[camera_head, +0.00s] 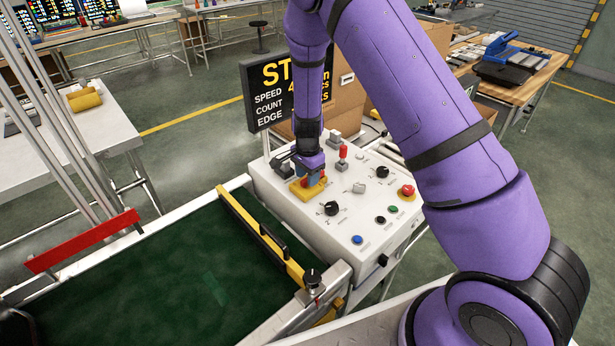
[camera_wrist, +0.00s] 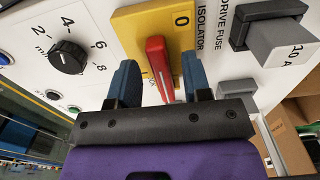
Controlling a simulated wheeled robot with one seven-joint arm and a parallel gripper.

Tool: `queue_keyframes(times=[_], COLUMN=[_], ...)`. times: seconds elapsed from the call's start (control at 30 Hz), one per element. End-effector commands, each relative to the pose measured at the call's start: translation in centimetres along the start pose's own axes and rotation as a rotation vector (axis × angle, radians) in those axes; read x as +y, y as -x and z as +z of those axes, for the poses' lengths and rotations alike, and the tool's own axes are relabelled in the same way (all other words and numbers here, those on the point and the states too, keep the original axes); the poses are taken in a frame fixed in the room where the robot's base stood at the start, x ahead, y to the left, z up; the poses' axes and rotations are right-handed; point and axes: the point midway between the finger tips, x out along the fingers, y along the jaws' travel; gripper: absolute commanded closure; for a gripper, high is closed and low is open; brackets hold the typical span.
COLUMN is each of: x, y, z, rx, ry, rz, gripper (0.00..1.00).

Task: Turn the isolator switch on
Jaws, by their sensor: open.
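The isolator switch is a red handle (camera_wrist: 160,68) on a yellow plate (camera_wrist: 140,25), marked "0" and "ISOLATOR" in the wrist view. In the head view the yellow plate (camera_head: 304,193) sits at the left rear of the white control panel, and my gripper covers most of the handle. My gripper (camera_wrist: 160,80) is open, with one blue finger on each side of the red handle. I cannot tell whether either finger touches it. The handle's lower end is partly hidden by my gripper.
A black numbered knob (camera_wrist: 67,57) and a grey drive fuse block (camera_wrist: 275,38) flank the isolator. The panel also holds a red emergency button (camera_head: 407,191) and a red-topped lever (camera_head: 343,152). A green conveyor belt (camera_head: 170,260) with a yellow bar (camera_head: 258,235) lies left.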

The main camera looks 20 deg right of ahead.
Motion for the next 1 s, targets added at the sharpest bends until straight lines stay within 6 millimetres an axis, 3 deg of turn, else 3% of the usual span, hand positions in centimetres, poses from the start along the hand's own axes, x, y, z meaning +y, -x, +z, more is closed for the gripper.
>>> queue_keyframes(times=[0.5, 0.7, 1.0], x=[-0.1, 0.0, 0.0], y=[8.7, 10.0, 10.1], z=[0.0, 0.0, 0.0], rx=[0.001, 0.001, 0.001], ry=[0.001, -0.002, -0.001], rz=[-0.003, -0.002, -0.001], gripper=[0.55, 0.55, 0.55])
